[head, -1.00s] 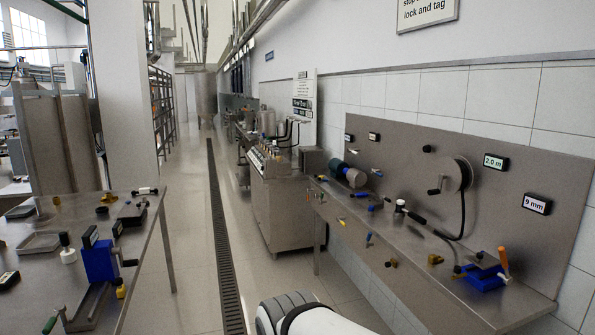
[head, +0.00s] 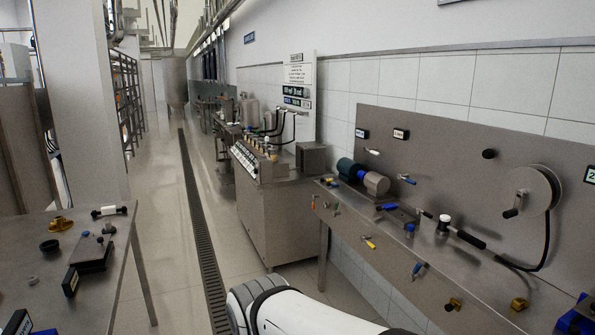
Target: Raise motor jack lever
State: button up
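A motor-like unit sits at the far end of the right-hand steel bench: a dark green cylinder (head: 345,168), a blue middle piece and a grey cylinder (head: 376,184). Near it are a blue-handled lever (head: 387,207) on the bench top and another blue-handled lever (head: 406,179) on the back panel. A yellow-handled lever (head: 368,242) and a blue-handled one (head: 416,269) are on the front edge. No readable label shows which one is the motor jack lever. A white link of my arm crosses the bottom; my gripper is not in view.
The right-hand bench also bears a hose reel (head: 532,192) and a black-handled bar (head: 470,239). A steel cabinet (head: 275,225) stands beyond it. A left-hand bench (head: 105,255) holds small parts. The aisle floor with a drain grate (head: 203,250) is clear between them.

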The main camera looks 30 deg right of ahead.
aim_at(400, 176)
jog(key=z, duration=0.05)
jog(key=i, duration=0.35)
jog(key=z, duration=1.5)
jog(key=i, duration=2.05)
